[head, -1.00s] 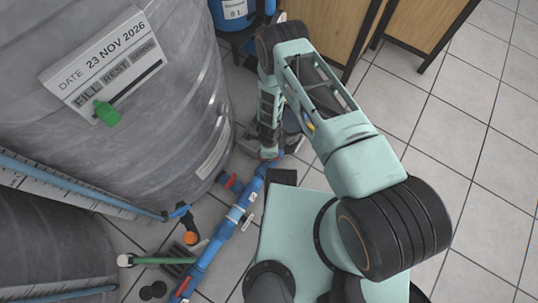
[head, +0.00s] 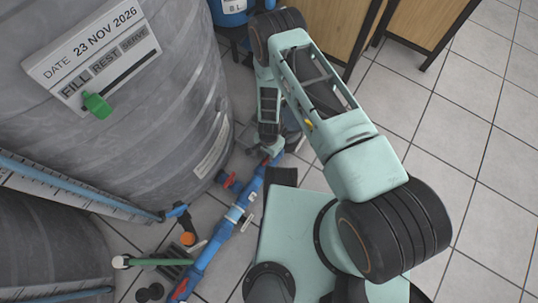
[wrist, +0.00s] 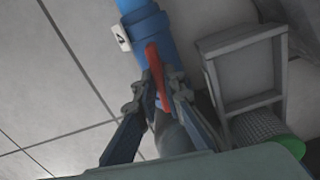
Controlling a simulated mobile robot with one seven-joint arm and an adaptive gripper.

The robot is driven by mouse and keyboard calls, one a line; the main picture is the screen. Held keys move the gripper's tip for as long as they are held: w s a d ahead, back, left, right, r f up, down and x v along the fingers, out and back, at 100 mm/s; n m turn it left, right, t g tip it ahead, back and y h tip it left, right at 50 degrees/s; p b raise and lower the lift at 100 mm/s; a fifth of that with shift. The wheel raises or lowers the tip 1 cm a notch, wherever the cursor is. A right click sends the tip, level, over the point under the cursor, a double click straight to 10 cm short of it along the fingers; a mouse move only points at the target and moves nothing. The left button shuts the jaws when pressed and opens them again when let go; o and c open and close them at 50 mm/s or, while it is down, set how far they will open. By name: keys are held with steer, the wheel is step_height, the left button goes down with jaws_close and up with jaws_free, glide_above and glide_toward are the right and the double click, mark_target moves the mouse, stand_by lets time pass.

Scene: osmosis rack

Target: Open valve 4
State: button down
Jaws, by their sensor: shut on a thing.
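In the wrist view a blue pipe valve (wrist: 146,32) carries a red lever handle (wrist: 154,62). My gripper (wrist: 157,92) has one finger on each side of this handle and is shut on it. A small white tag (wrist: 121,38) hangs beside the pipe; its mark is too small to read surely. In the head view my gripper (head: 268,157) is low at the far end of the blue pipe line (head: 222,235), and the arm hides most of the held handle. I cannot tell from these views how far the handle is turned.
A large grey tank (head: 165,125) stands close left of my gripper. Another red-handled valve (head: 229,180) sits on a branch between tank and pipe. In the wrist view a grey frame (wrist: 240,70) and a green-ended cylinder (wrist: 288,145) are close on the right. Tiled floor is clear at far right.

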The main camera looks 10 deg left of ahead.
steer(key=shift+n, duration=0.6)
steer(key=c, duration=2)
jaws_free()
steer(key=shift+r, duration=0.1)
step_height(320, 180, up, 12)
steer(key=shift+f, duration=0.1)
steer(key=shift+w, duration=0.1)
